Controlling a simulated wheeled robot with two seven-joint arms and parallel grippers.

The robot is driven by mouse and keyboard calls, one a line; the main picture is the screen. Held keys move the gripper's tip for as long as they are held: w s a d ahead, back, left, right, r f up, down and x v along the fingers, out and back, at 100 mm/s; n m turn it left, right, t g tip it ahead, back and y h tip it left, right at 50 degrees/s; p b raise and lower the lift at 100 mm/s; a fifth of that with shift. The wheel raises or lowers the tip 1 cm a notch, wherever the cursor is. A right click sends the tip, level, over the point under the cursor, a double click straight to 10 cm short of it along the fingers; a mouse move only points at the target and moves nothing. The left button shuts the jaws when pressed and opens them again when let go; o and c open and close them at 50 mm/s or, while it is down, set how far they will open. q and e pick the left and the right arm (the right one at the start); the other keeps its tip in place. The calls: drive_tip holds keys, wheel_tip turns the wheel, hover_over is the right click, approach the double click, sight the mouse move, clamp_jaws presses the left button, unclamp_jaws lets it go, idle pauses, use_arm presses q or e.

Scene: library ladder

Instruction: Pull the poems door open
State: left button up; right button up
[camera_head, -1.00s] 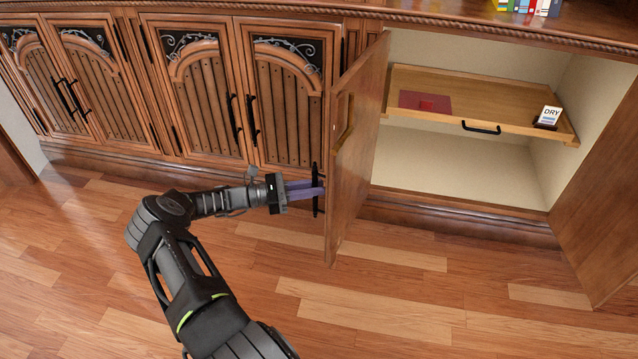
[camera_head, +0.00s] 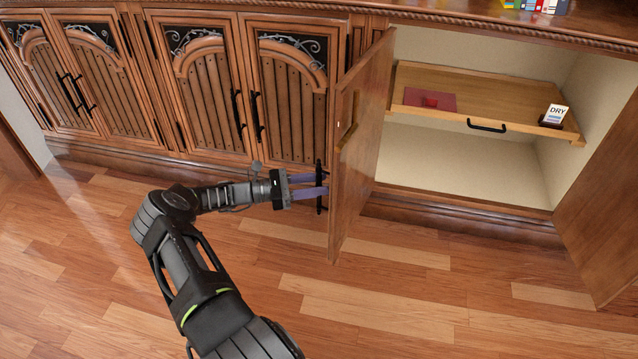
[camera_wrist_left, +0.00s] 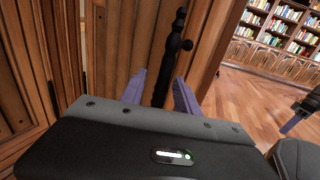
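A wooden cabinet door (camera_head: 362,150) stands swung out from the cabinet front, with a black bar handle (camera_head: 319,200) on its outer face. No label naming it as the poems door can be read. My left gripper (camera_head: 309,186) is at this handle. In the left wrist view its two purple fingers (camera_wrist_left: 158,92) are apart, one on each side of the black handle (camera_wrist_left: 163,68), with gaps showing. My right gripper (camera_wrist_left: 291,122) shows only partly at the right edge of the left wrist view; its fingers are not clear.
Behind the door is an open compartment with a wooden pull-out shelf (camera_head: 450,93) bearing a dark red flat item (camera_head: 430,100) and a "DRY" card (camera_head: 555,115). Another open door (camera_head: 605,200) stands at the right. Closed carved doors (camera_head: 205,95) line the left. The floor in front is clear.

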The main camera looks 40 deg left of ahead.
use_arm(q)
drive_tip(key=v, duration=0.7)
drive_tip(key=shift+s, duration=0.15)
drive_tip(key=shift+a, duration=0.1)
idle(0.3)
